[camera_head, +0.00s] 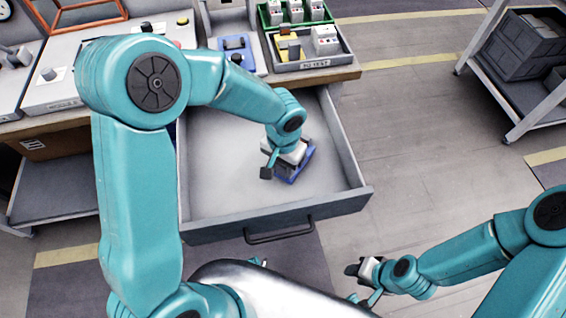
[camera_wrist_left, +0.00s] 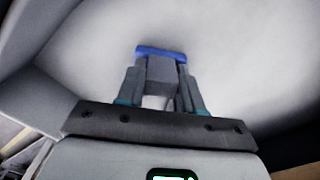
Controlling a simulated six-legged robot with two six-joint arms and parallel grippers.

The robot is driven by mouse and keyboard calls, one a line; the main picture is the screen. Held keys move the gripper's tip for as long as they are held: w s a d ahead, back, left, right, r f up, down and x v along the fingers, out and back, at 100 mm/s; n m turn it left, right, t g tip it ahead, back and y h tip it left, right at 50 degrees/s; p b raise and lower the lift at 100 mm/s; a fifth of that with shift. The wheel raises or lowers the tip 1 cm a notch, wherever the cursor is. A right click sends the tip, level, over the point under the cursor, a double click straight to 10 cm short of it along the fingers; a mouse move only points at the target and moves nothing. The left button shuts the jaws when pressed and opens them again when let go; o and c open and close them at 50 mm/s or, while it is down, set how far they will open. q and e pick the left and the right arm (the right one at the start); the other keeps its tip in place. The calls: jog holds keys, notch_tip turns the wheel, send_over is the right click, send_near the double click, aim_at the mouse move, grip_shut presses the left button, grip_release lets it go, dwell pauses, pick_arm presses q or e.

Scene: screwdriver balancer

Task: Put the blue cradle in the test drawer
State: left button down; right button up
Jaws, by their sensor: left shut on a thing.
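The blue cradle (camera_head: 297,171) is inside the open test drawer (camera_head: 225,205), right of the drawer's middle. My left gripper (camera_head: 284,166) is over it and hides part of it. In the left wrist view, my left gripper (camera_wrist_left: 160,82) is shut on the cradle's grey upper block, and its blue edge (camera_wrist_left: 160,52) shows beyond the fingertips. The cradle is at or just above the drawer floor; I cannot tell whether it touches. My right gripper (camera_head: 364,272) is apart from the drawer, at lower right, with nothing visible in it; its jaw opening is unclear.
The drawer's front wall has a dark handle (camera_head: 280,236). The bench above holds another blue fixture (camera_head: 237,50), a green tray (camera_head: 297,12) and a grey tray (camera_head: 312,62) with a label. A metal shelf with a dark crate (camera_head: 520,48) stands at right. The rest of the drawer is empty.

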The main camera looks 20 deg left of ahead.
pick_arm(q)
jog(key=c, duration=0.6)
grip_release()
jog(key=shift+f, duration=0.1)
jog(key=shift+c, duration=0.2)
notch_tip(320, 180, up, 16)
jog(key=p, duration=0.2)
jog(key=shift+r+p, duration=0.2)
jog(key=shift+p, duration=0.2)
jog(key=shift+s, duration=0.1)
